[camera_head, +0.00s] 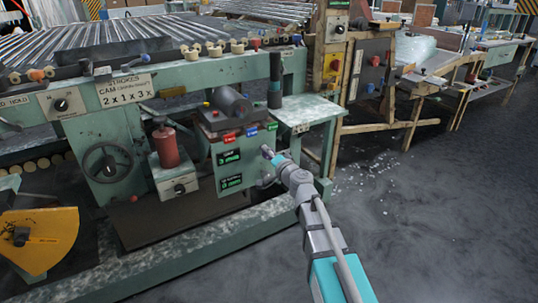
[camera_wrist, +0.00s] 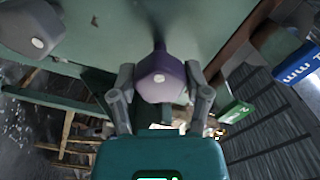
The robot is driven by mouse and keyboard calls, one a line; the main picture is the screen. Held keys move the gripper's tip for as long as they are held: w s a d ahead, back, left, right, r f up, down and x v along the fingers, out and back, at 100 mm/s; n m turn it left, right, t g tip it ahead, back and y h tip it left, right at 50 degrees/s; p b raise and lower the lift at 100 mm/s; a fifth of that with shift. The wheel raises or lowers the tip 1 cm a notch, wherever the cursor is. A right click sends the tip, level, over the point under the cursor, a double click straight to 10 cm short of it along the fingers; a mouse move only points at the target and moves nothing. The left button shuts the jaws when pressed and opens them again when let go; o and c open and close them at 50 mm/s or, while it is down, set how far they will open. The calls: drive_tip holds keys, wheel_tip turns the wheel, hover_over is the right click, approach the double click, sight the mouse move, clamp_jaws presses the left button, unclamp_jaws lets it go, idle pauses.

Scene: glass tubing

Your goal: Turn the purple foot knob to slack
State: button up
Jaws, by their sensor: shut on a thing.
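The purple foot knob (camera_wrist: 160,78) sits on the underside of a green machine panel (camera_wrist: 110,22) in the wrist view, with a pale dot on its face. My gripper (camera_wrist: 161,90) has one finger on each side of the knob and is shut on it. In the head view my gripper (camera_head: 270,160) reaches the right side of the green control box (camera_head: 232,165). The knob is hidden there.
A grey knob (camera_wrist: 35,38) is on the same panel at the left of the wrist view. In the head view a red cylinder (camera_head: 166,146) and a handwheel (camera_head: 107,163) stand left of the box. A small green table (camera_head: 305,110) is behind my gripper.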

drive_tip(key=n, duration=0.4)
drive_tip(key=shift+n, duration=0.3)
idle(0.4)
drive_tip(key=o, duration=1.2)
drive_tip(key=shift+c, duration=0.2)
drive_tip(key=shift+s+d, duration=0.1)
drive_tip(key=v, duration=1.1)
drive_tip(key=shift+s+d, duration=0.2)
drive_tip(key=shift+s, duration=0.05)
drive_tip(key=shift+a+n, duration=0.1)
drive_tip(key=shift+n, duration=0.2)
